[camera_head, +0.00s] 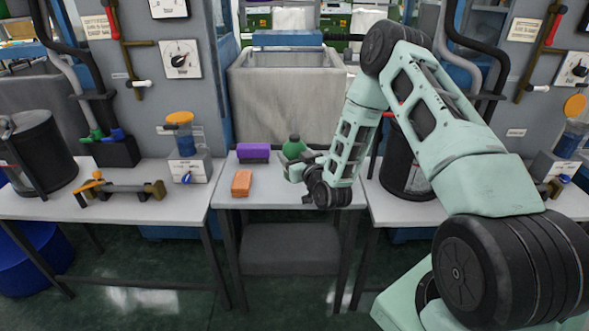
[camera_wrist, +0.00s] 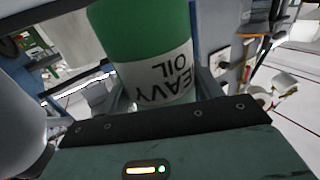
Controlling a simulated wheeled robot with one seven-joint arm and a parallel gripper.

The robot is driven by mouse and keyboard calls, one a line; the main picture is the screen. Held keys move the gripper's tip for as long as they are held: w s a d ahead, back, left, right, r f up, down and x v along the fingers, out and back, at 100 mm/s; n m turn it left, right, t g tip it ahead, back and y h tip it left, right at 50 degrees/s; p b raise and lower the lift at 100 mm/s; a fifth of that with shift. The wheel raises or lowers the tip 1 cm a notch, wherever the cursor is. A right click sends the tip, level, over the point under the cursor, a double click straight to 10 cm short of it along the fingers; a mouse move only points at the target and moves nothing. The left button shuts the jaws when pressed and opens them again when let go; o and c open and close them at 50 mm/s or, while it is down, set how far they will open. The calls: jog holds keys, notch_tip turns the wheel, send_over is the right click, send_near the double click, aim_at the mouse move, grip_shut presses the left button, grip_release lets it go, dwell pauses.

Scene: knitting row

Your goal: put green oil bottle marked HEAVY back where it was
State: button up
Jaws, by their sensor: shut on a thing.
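The green oil bottle (camera_head: 293,147) shows at the back of the middle table, with its lower part hidden behind my gripper. In the wrist view the green bottle (camera_wrist: 140,32) has a white label that reads "EAVY OIL", with part of the text out of sight. My gripper (camera_head: 296,168) is shut on the bottle, and its fingers also show in the wrist view (camera_wrist: 160,95) on either side of it. I cannot tell whether the bottle's base touches the table.
On the middle table (camera_head: 262,199), a purple block (camera_head: 253,152) and an orange block (camera_head: 241,183) lie left of the bottle. A large grey bin (camera_head: 286,105) stands behind. A black drum (camera_head: 402,165) stands on the right table.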

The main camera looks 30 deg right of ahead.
jog(key=shift+f, duration=2.15)
jog(key=o, duration=1.2)
jog(key=shift+f, duration=0.1)
